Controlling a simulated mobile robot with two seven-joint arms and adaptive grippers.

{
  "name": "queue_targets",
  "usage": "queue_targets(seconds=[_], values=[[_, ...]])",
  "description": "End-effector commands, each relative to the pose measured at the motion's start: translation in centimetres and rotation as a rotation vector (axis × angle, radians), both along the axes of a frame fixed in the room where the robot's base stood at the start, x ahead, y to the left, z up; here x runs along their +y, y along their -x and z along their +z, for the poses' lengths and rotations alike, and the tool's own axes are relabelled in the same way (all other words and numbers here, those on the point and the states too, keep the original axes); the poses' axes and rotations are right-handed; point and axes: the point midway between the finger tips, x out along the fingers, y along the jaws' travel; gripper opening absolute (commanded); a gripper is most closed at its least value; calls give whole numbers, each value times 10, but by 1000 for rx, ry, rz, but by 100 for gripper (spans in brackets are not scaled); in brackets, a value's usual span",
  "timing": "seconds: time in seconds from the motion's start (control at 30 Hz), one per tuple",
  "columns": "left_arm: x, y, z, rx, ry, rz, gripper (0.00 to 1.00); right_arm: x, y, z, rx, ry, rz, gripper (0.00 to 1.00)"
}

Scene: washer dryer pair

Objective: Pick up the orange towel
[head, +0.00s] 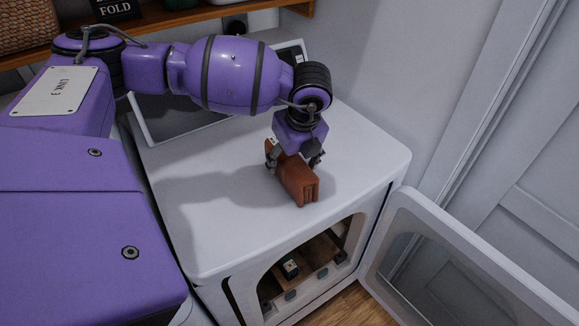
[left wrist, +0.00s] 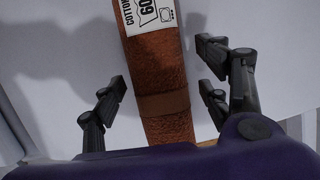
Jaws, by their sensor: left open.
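The orange towel (head: 299,181) is a folded, rust-orange bundle on the white top of the machine (head: 222,222). In the left wrist view the towel (left wrist: 160,88) runs up the middle, with a darker band across it and a white label at its far end. My left gripper (head: 294,162) is over the towel, pointing down. Its fingers (left wrist: 163,90) are open, one on each side of the towel, with gaps between them and it. My right gripper is not in view.
The machine's front door (head: 470,262) hangs open at the right. Inside the opening is a small dark box (head: 290,268). A wooden shelf (head: 160,24) with a basket runs along the back. The machine top in front of the towel is clear.

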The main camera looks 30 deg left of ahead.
Motion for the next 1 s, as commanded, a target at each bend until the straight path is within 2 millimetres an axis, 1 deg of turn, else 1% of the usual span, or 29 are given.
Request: queue_targets(seconds=[0.03,0.1,0.3,0.37,0.7,0.77,1.0], values=[[1,0,-5,1,0,0,69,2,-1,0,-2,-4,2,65],[1,-1,-8,1,2,-1,69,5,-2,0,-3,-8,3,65],[1,-1,-8,1,1,-1,69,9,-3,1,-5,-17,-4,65],[1,-1,-8,1,1,-1,62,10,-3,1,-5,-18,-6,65],[2,-1,-8,1,1,-1,18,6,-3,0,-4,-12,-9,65],[2,-1,-8,1,1,-1,10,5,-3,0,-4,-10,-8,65],[2,-1,-6,-2,1,-1,10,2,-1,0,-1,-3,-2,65]])
